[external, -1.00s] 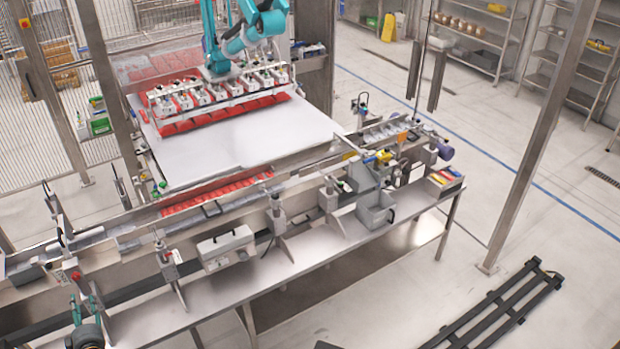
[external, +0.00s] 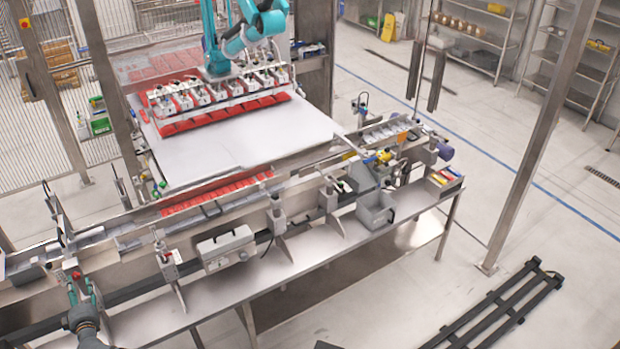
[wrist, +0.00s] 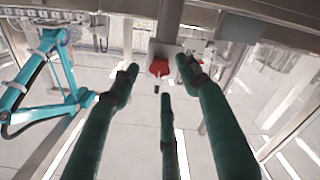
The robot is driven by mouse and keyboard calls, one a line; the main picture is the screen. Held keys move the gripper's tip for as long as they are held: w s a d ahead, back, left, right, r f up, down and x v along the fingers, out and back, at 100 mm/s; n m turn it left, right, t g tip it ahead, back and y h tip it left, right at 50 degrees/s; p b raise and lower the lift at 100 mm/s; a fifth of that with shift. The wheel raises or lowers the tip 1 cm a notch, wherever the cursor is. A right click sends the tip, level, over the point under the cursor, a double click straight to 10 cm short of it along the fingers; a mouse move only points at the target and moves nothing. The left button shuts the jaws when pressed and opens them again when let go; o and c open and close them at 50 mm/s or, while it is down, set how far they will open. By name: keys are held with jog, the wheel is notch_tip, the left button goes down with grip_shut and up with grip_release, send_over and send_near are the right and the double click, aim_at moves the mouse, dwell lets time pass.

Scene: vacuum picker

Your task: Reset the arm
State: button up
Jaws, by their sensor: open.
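My gripper (external: 81,290) is at the lower left of the external view, beside the near edge of the conveyor line. Its dark green fingers are spread apart and empty, and they fill much of the wrist view (wrist: 158,80). A red knob (wrist: 159,67) on a light grey box appears between and beyond the fingertips. A red button (external: 75,274) shows just above my gripper in the external view. I cannot tell whether any finger touches it. The teal picker arm (external: 216,60) stands at the back, its suction row above red packs (external: 225,113).
The conveyor line (external: 130,235) crosses from left to right, with posts and clamps along its edge. A white table (external: 250,140) lies behind it. A grey control box (external: 226,247) and a grey bin (external: 375,212) sit on the front side. A black slatted frame (external: 495,315) lies on the floor.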

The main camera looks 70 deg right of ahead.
aim_at(76, 278)
jog(key=shift+x, duration=1.55)
jog(key=shift+s+a, duration=0.1)
jog(key=shift+s, duration=0.05)
jog(key=v, duration=1.2)
jog(key=x, duration=1)
jog(key=shift+x, duration=1.2)
jog(key=n, duration=0.2)
jog(key=n+p, duration=0.1)
jog(key=n, duration=0.1)
jog(key=shift+r+n+p, duration=0.2)
jog(key=shift+n+p, duration=0.1)
jog(key=shift+n, duration=0.1)
jog(key=n+p, duration=0.2)
jog(key=n, duration=0.3)
jog(key=shift+r+n+p, duration=0.15)
jog(key=shift+n+p, duration=0.2)
jog(key=shift+n, duration=0.05)
jog(key=n+p, duration=0.3)
jog(key=n, duration=0.2)
jog(key=shift+f+n+p, duration=0.2)
jog(key=shift+n+p, duration=0.15)
jog(key=shift+n, duration=0.4)
jog(key=shift+f+n+p, duration=0.15)
jog(key=shift+n+p, duration=0.2)
jog(key=shift+n, duration=0.4)
